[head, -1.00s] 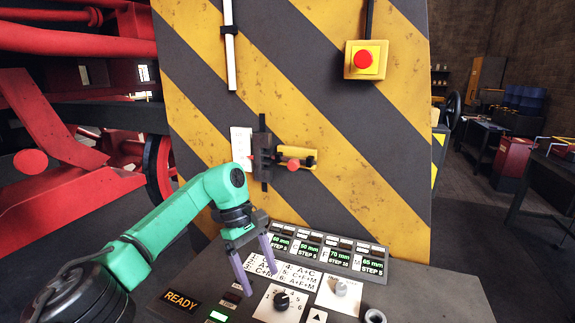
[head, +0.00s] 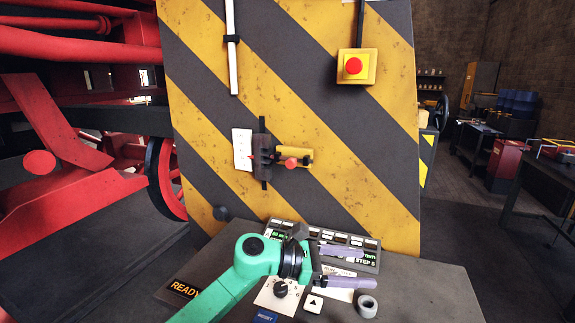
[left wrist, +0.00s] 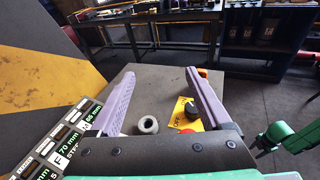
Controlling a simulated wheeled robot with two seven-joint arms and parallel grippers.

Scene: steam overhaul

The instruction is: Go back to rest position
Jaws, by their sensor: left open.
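My left gripper (head: 345,266) is open and empty, low over the control console (head: 430,290), with its fingers pointing right. In the left wrist view its two purple fingers (left wrist: 155,105) stand wide apart with nothing between them. My left arm hides part of the console's display panel (head: 368,262). A dial (head: 281,288) and the READY label (head: 184,289) show beside the arm. In the left wrist view a green arm link of mine shows at the right edge.
A striped yellow and grey panel (head: 360,190) stands behind the console, with a red emergency button (head: 353,66) and a lever lock (head: 291,161). A grey ring (head: 368,306) sits on the console. Red machinery (head: 80,200) is at left. Workbenches and open floor are at right.

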